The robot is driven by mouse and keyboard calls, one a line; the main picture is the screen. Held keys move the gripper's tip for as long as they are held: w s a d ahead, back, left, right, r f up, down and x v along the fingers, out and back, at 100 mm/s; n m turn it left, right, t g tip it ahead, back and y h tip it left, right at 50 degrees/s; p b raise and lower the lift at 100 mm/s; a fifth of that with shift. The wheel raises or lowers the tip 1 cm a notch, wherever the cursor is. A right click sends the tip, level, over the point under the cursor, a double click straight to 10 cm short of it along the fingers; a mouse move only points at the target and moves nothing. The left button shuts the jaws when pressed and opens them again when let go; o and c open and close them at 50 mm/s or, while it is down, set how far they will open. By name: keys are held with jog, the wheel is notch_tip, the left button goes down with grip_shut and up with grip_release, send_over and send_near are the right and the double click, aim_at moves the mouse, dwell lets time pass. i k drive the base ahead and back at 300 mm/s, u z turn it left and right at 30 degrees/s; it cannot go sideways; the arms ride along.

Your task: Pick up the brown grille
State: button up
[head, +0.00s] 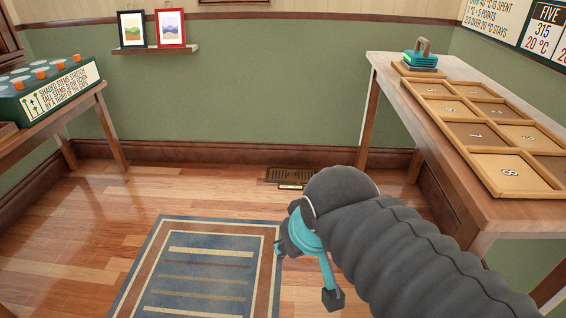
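The brown grille (287,175) is a flat slotted panel on the wooden floor, close to the skirting of the green back wall. A small pale strip with dark marks shows at its front edge. My arm hides nothing clear of its left part, but its right end comes close behind my wrist. My gripper (306,274) is teal with dark tips and hangs in front of the grille, nearer the camera, over the right edge of the rug. Its tips look spread apart, with nothing seen between them.
A blue striped rug (144,262) lies in front. A wooden table (478,217) with numbered trays and a teal device (420,60) stands right. A bench (80,102) with a green box (50,90) stands left. Floor left of the grille is clear.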

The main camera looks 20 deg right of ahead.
aim_at(275, 175)
jog(key=i, duration=1.15)
jog(key=u, duration=0.35)
jog(key=i, duration=1.35)
jog(key=z, duration=0.7)
